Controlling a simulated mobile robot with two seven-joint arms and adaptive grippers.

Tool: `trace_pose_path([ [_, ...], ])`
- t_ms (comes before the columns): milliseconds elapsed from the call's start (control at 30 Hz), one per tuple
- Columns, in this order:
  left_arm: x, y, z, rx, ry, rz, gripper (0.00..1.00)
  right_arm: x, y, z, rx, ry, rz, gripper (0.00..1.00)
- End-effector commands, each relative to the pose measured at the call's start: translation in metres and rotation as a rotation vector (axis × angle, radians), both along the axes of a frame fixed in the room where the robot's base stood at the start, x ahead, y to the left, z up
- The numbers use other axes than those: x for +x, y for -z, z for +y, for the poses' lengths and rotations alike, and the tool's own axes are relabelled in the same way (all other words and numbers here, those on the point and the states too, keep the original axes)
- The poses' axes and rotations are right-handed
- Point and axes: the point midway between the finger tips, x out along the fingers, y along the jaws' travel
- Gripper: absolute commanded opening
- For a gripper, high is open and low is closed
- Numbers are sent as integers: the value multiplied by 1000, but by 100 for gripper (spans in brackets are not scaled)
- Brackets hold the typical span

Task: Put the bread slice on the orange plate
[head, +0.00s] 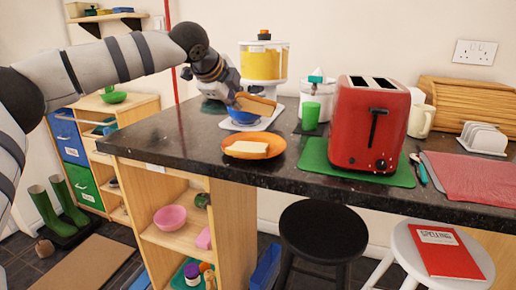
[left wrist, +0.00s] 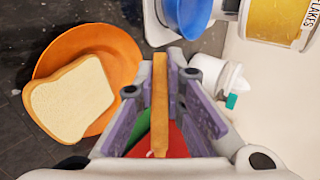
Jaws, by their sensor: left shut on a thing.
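The orange plate (head: 278,140) lies on the dark counter near its front edge, and it also shows in the left wrist view (left wrist: 122,62). A bread slice (head: 246,147) lies flat on the plate, its pale face up (left wrist: 70,100). My left gripper (head: 243,97) is shut on a second thin brown-edged slab (head: 258,103), which looks like a bread slice held on edge. In the left wrist view it stands edge-on between the fingers (left wrist: 160,100). It is above the counter, behind the plate, apart from it. My right gripper is not in view.
A blue bowl (head: 242,116) on a white scale and a cereal dispenser (head: 263,62) stand by the left gripper. A red toaster (head: 368,130) on a green mat, a green cup (head: 311,116) and a juicer (head: 318,92) stand to the right. Counter left of the plate is clear.

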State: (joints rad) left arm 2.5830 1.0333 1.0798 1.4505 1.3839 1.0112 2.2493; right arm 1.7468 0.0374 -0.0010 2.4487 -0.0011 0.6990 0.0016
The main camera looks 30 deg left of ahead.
Motion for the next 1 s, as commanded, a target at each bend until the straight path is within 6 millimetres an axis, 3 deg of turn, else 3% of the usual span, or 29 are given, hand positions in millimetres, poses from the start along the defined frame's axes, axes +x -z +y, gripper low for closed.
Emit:
trace_pose_path([
  [33,2,24,0,-1,1,16,0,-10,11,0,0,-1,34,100],
  [300,0,41,0,0,1,-1,0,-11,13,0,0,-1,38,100],
  [600,0,44,0,1,1,-2,0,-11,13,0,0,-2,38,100],
  [633,0,44,0,0,1,-1,12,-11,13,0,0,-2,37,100],
  [700,0,44,0,0,1,-1,24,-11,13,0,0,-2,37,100],
  [1000,-2,41,-1,1,1,-3,24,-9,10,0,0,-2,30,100],
])
